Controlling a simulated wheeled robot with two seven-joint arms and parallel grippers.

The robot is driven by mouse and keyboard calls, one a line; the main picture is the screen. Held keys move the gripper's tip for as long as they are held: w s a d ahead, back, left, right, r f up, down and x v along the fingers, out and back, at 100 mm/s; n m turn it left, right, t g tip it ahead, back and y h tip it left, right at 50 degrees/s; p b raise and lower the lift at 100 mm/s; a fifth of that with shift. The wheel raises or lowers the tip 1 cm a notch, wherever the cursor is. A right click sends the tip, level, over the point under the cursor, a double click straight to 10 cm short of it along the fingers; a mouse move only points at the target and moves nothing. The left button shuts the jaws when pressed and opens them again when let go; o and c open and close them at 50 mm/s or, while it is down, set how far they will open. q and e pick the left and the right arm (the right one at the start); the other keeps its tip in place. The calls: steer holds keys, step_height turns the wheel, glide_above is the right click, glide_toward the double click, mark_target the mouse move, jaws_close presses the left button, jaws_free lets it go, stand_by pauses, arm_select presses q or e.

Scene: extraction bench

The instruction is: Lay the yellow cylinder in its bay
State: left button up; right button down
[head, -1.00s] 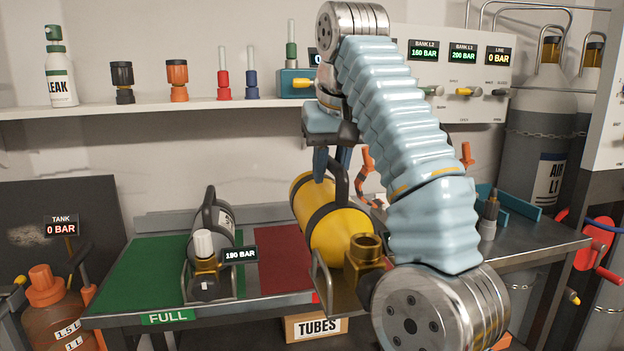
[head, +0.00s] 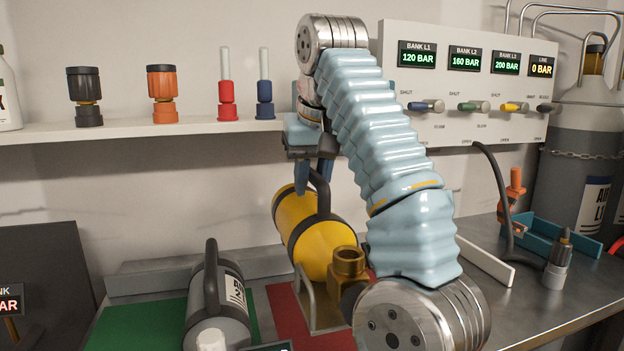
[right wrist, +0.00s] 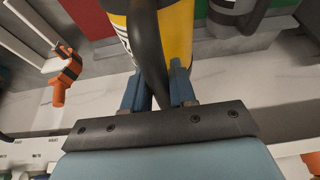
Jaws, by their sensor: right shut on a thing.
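My right gripper (head: 313,178) is shut on the black handle (head: 321,192) of the yellow cylinder (head: 328,246). The cylinder has dark bands, and a brass valve (head: 347,264) faces the front right. It is over the red bay (head: 284,306), with a metal bracket (head: 305,288) at its front. I cannot tell whether it touches the bay. In the right wrist view the fingers (right wrist: 160,88) close around the dark handle (right wrist: 147,45), with the yellow body (right wrist: 178,38) beyond. My forearm hides part of the bay's right side. My left gripper is not in view.
A grey cylinder (head: 207,308) lies on the green area (head: 133,326) left of the red bay. A shelf (head: 150,133) with several fittings runs behind. The valve panel (head: 462,80) is at the back right. A blue tray (head: 570,242) and a hose stand on the right.

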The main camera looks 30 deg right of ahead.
mark_target(313, 204)
steer(key=shift+s+r, duration=0.15)
steer(key=shift+s, duration=0.05)
stand_by(0.6)
step_height(313, 204, down, 5)
steer(key=b, duration=0.4)
steer(key=shift+r+b, duration=0.1)
steer(key=shift+b, duration=0.2)
arm_select(q)
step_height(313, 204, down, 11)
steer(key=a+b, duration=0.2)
steer(key=b, duration=0.4)
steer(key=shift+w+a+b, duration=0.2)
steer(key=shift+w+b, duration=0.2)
arm_select(e)
step_height(313, 204, down, 7)
steer(key=shift+f, duration=0.15)
arm_select(q)
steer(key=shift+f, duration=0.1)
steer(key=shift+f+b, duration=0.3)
steer(key=shift+b, duration=0.05)
arm_select(e)
steer(key=shift+f, duration=0.45)
steer(key=c, duration=0.9)
jaws_free()
steer(key=shift+o, duration=0.3)
steer(key=shift+f, duration=0.15)
